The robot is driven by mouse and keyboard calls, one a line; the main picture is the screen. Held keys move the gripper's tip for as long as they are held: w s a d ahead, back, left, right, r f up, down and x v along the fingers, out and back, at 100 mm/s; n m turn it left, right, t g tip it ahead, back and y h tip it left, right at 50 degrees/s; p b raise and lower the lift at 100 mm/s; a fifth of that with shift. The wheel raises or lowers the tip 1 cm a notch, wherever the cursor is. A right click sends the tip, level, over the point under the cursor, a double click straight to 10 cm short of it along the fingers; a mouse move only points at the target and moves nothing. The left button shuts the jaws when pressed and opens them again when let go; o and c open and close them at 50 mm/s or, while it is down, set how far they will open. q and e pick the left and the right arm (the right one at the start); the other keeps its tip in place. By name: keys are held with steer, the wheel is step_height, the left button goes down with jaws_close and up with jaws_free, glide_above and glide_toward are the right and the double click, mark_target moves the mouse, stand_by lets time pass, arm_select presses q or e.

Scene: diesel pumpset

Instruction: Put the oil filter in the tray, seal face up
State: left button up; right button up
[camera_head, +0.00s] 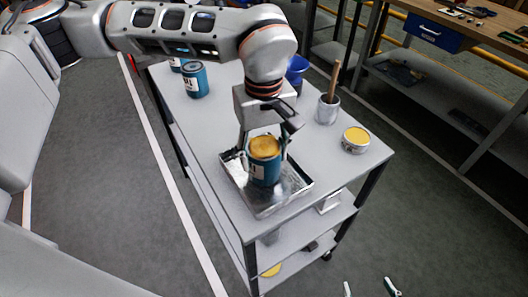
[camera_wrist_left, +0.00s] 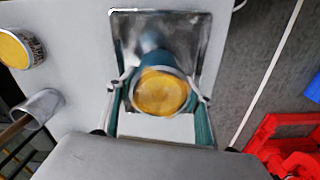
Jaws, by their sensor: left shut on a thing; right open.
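The oil filter (camera_head: 264,170) is a teal can with a white label and an amber upper end. My left gripper (camera_head: 264,146) is shut on it near the top, with a finger on each side. The filter is upright within the metal tray (camera_head: 232,180); I cannot tell whether it touches the floor. In the left wrist view, the amber end of the filter (camera_wrist_left: 160,92) faces the camera between the fingers, with the shiny tray (camera_wrist_left: 185,24) behind. The filter's lower end is hidden. My right gripper (camera_head: 368,287) shows only its fingertips at the bottom edge, apart and empty.
The tray lies at the near end of a grey cart top (camera_head: 225,110). Teal cans (camera_head: 195,80) stand at the far left. A blue container (camera_head: 297,70), a metal cup with a wooden handle (camera_head: 328,108) and a yellow-topped tin (camera_head: 355,140) stand on the right side. A workbench (camera_head: 475,35) is behind.

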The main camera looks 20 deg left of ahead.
arm_select(q)
steer(key=o, duration=1.5)
step_height(320, 180, up, 12)
steer(key=shift+r+p, duration=0.15)
steer(key=shift+p, duration=0.25)
